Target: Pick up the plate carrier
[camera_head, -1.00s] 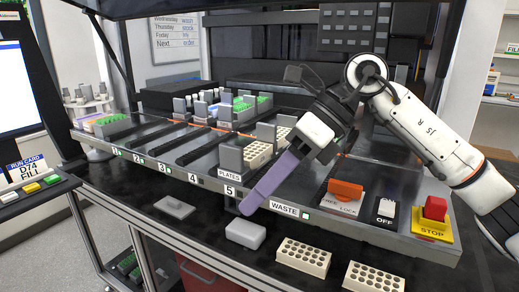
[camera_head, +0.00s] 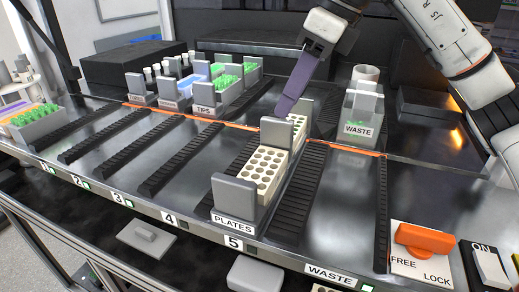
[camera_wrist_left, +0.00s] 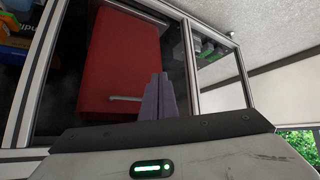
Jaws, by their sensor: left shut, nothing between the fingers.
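The plate carrier (camera_head: 234,226) is a long grey holder labelled PLATES, with cream plates (camera_head: 264,172) full of round wells between upright grey blocks. It sits on the deck in the lane numbered 5. My right gripper (camera_head: 283,112), with purple fingers, points down at the carrier's rear part. Its tips are close to the grey upright block (camera_head: 277,132); I cannot tell if they touch it. The fingers overlap edge-on, so their gap is hidden. My left gripper (camera_wrist_left: 158,97) shows in the left wrist view, shut and empty, in front of a red cabinet (camera_wrist_left: 122,60).
A WASTE carrier (camera_head: 360,115) stands to the right, and a TIPS carrier (camera_head: 205,100) to the left. An orange FREE/LOCK lever (camera_head: 425,240) is at the front right. Empty dark lanes lie left of the plates. A grey lidded block (camera_head: 146,236) lies below the front edge.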

